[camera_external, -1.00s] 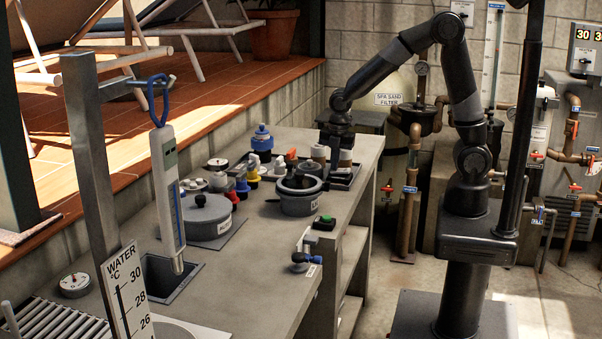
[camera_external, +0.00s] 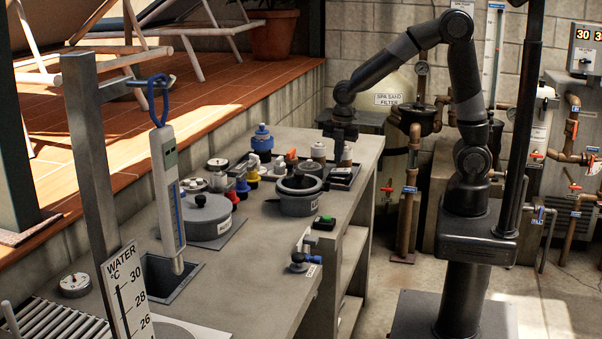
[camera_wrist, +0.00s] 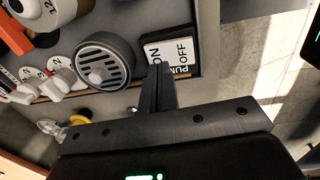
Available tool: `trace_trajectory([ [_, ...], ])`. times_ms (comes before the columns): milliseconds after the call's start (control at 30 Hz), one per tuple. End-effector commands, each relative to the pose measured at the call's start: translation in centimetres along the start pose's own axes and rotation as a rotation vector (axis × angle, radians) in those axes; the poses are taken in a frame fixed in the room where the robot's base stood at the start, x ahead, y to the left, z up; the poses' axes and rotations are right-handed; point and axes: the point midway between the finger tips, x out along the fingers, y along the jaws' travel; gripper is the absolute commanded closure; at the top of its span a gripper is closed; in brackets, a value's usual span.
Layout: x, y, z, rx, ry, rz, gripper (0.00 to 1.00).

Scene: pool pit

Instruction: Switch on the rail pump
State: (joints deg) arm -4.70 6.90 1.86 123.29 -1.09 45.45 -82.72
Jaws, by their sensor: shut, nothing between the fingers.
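In the wrist view a white switch plate (camera_wrist: 182,47) in a black frame, lettered ON and OFF with a partly covered label starting PU, sits on a grey surface. My gripper (camera_wrist: 158,70) is shut and empty, with its fingertips over the ON side of the plate and covering part of the lettering. I cannot tell whether they touch it. In the external view my gripper (camera_external: 339,146) points down over the far end of the counter, above a dark tray (camera_external: 342,180).
A round grey slotted fitting (camera_wrist: 105,62) stands close left of the plate, with white numbered knobs (camera_wrist: 62,80) beyond. Bare counter lies in front.

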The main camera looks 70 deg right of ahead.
Motion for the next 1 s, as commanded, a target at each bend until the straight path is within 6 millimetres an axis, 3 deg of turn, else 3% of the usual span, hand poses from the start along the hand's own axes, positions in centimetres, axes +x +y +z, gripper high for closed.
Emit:
trace_trajectory([
  [300, -7.3, 1.7, 0.0, 0.0, 0.001, 0.005, 1.0],
  [500, -10.4, 2.3, 0.0, 0.0, 0.0, 0.003, 1.0],
  [700, -11.5, 2.5, 0.0, 0.0, 0.0, 0.001, 1.0],
  [1000, -11.6, 2.5, 0.0, 0.0, 0.0, 0.0, 1.0],
])
